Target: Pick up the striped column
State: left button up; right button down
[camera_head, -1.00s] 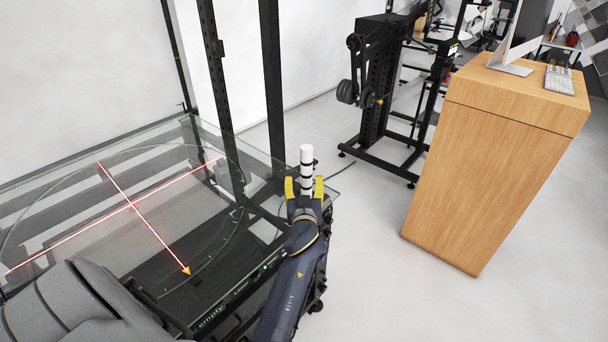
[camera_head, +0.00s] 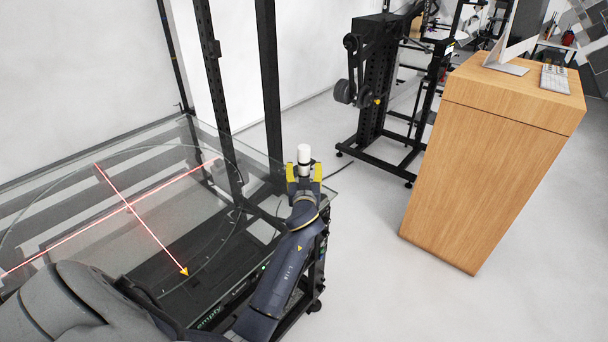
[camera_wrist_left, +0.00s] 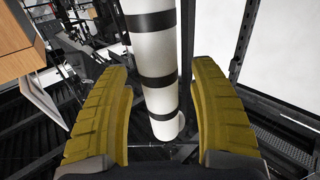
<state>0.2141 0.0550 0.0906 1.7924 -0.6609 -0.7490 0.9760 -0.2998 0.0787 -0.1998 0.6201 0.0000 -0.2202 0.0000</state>
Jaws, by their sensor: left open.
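The striped column (camera_head: 304,155) is white with black bands and stands upright near the right corner of the glass-topped table. In the head view only its upper end shows above my left gripper (camera_head: 304,172). In the left wrist view the column (camera_wrist_left: 157,62) stands between the two yellow fingers of the left gripper (camera_wrist_left: 160,115). The fingers are open, with gaps visible on both sides of the column. The column's lower end shows in the wrist view; its top is cut off there. My right gripper is not in view.
The glass table (camera_head: 150,140) carries red crossing lines and an orange arrow tip. Black upright posts (camera_head: 271,90) stand close behind the column. A wooden cabinet (camera_head: 490,165) with a monitor and keyboard stands at right. A black weight rack (camera_head: 380,90) is behind. The floor between is clear.

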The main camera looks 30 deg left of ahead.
pick_arm(q)
grip_shut()
dwell(0.4)
jog(key=shift+r, duration=0.15)
